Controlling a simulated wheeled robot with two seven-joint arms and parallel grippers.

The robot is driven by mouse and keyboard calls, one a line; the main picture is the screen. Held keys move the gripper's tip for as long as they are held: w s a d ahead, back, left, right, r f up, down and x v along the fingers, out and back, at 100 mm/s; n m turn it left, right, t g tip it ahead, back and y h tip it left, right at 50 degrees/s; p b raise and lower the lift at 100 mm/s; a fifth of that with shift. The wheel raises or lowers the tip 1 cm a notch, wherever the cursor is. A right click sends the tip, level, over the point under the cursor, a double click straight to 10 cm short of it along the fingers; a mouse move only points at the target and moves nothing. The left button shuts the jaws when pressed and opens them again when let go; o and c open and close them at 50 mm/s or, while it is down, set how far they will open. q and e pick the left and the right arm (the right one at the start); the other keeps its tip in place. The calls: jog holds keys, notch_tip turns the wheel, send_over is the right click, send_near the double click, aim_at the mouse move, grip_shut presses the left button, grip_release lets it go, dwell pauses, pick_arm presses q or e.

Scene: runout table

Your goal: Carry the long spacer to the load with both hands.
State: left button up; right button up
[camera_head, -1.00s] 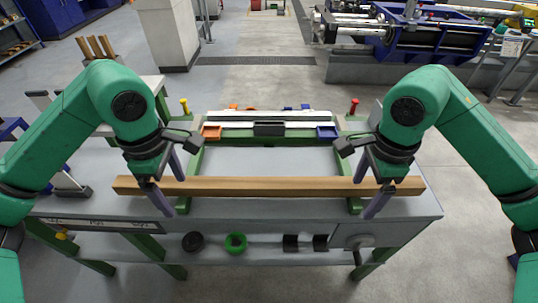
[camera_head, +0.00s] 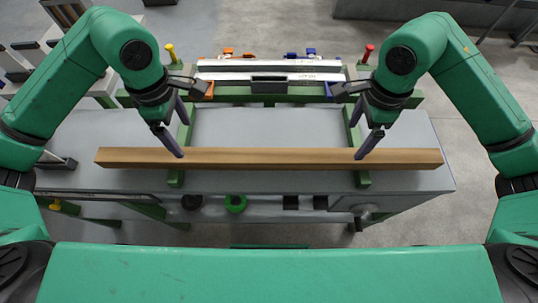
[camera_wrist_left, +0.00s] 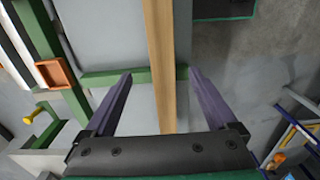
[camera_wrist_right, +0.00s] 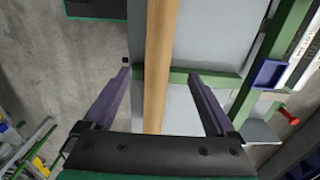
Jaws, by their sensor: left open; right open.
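The long spacer is a straight wooden bar (camera_head: 270,158) lying across the front of the grey table, over green cross rails. My left gripper (camera_head: 181,134) is open above its left part, and my right gripper (camera_head: 358,134) is open above its right part. In the left wrist view the bar (camera_wrist_left: 160,60) runs between the spread fingers (camera_wrist_left: 160,82). In the right wrist view it also runs between the spread fingers (camera_wrist_right: 161,78), nearer the left one. Neither gripper clasps it; the height gap is hard to judge. I cannot tell which thing is the load.
Behind the bar are pale rails (camera_head: 225,77) with a dark block (camera_head: 269,84), orange and blue pieces, and yellow (camera_head: 170,52) and red (camera_head: 368,53) knobs. The tabletop middle is clear.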

aim_at(193, 154)
pick_arm(q)
jog(key=f, duration=0.9)
jog(key=shift+s+f, duration=0.2)
jog(key=shift+f, duration=0.2)
pick_arm(e)
jog(key=f, duration=1)
jog(key=shift+s, duration=0.2)
jog(key=shift+r, duration=0.1)
pick_arm(q)
grip_shut()
pick_arm(e)
grip_shut()
